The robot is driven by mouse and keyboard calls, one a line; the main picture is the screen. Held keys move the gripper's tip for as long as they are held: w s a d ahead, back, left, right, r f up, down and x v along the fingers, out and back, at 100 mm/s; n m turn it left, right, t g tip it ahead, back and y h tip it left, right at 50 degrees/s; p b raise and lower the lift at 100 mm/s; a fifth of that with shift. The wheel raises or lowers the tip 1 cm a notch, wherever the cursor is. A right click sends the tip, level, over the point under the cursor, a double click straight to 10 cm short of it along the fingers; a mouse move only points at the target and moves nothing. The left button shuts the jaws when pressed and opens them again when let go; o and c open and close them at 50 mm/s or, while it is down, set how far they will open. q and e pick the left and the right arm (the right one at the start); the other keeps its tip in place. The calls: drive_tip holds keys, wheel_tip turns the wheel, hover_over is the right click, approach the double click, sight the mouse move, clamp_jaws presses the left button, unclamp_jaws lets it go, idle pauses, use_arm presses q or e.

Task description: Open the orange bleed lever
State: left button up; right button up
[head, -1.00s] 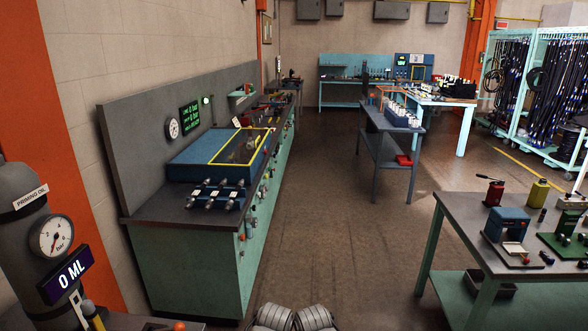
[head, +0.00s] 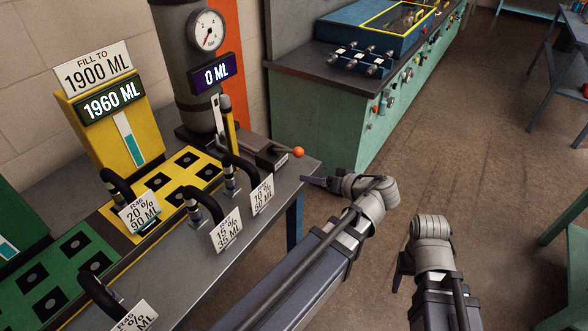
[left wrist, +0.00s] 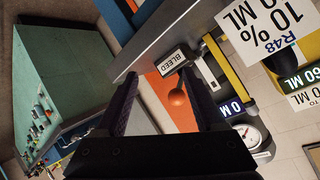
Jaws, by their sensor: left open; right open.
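The bleed lever's orange ball knob (head: 298,152) sticks out from a dark block at the right corner of the grey bench. In the left wrist view the orange ball (left wrist: 177,97) appears between the two dark fingers, near the right one, beside a "BLEED" label (left wrist: 172,62). My left gripper (head: 316,183) is open and empty, just off the bench corner, to the right of and below the knob in the head view. Contact with the knob cannot be made out. My right gripper (head: 399,268) is open, low over the floor to the right; its fingers are mostly hidden.
A grey priming-oil cylinder with a gauge (head: 206,31) and a "0 ML" display (head: 216,72) stands behind the lever.

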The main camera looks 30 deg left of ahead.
sight(302, 155)
use_arm(q)
drive_tip(key=w+a+r+n+y+b, duration=0.1)
drive_tip(key=w+a+r+n+t+y+b, duration=0.1)
drive_tip(key=n+y+b, duration=0.1)
drive_tip(key=w+a+r+n+y+b, duration=0.1)
drive_tip(key=a+n+y+b, duration=0.1)
drive_tip(key=shift+t, duration=0.4)
drive_tip(key=shift+x, duration=3.95)
use_arm(e)
wheel_tip(302, 155, down, 8)
drive_tip(key=shift+s+d+r, duration=0.2)
drive_tip(key=shift+d, duration=0.2)
use_arm(q)
drive_tip(key=shift+r, duration=0.1)
clamp_jaws()
